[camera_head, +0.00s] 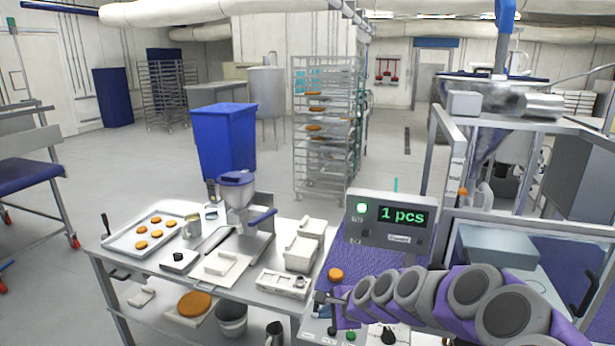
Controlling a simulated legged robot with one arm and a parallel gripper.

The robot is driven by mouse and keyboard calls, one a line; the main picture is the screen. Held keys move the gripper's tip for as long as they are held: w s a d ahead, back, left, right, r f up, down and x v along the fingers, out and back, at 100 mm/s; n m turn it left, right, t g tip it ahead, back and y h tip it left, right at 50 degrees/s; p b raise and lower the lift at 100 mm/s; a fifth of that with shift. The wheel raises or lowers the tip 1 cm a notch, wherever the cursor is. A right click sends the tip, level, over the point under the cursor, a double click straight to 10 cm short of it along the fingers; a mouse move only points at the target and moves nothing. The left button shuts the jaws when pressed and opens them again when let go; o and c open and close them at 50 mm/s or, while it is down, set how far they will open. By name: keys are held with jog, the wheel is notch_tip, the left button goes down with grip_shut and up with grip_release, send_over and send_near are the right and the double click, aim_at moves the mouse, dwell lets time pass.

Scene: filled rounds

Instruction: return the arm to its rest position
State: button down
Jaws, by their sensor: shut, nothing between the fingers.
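My gripper (322,298) is at the lower middle of the head view, at the end of my purple and grey arm, which reaches in from the lower right. It is small in the picture; its jaws look closed, with nothing seen between them. It is over the front end of the machine with the purple belt (374,254), close to an orange round (335,274) that lies on the belt just above it in the picture. I cannot tell whether the gripper touches the machine. My arm hides part of the belt and control panel.
A display box (390,222) reading "1 pcs" stands behind my arm. Left is a metal table (140,266) with a tray (122,240) of several rounds, a depositor (237,190) and white boxes (301,254). A blue bin (226,140) and rack (322,170) stand behind. Open floor lies at left.

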jog(key=s+a+r+n+g+h, duration=0.15)
jog(key=s+r+n, duration=0.3)
jog(key=s, duration=0.45)
jog(key=s+a+r+n+g, duration=0.1)
jog(key=s+r+n+g, duration=0.15)
jog(key=s+n, duration=0.45)
jog(key=s+d+n+g+h, duration=0.1)
jog(key=s+d, duration=0.2)
jog(key=s, duration=0.6)
jog(key=s+d+n+g+h, duration=0.1)
jog(key=s+d, duration=0.3)
jog(key=s, duration=0.5)
jog(key=s+d+n+g+h, duration=0.2)
jog(key=s+d, duration=0.2)
jog(key=s, duration=0.6)
jog(key=shift+r+h, duration=0.35)
jog(key=shift+r, duration=0.05)
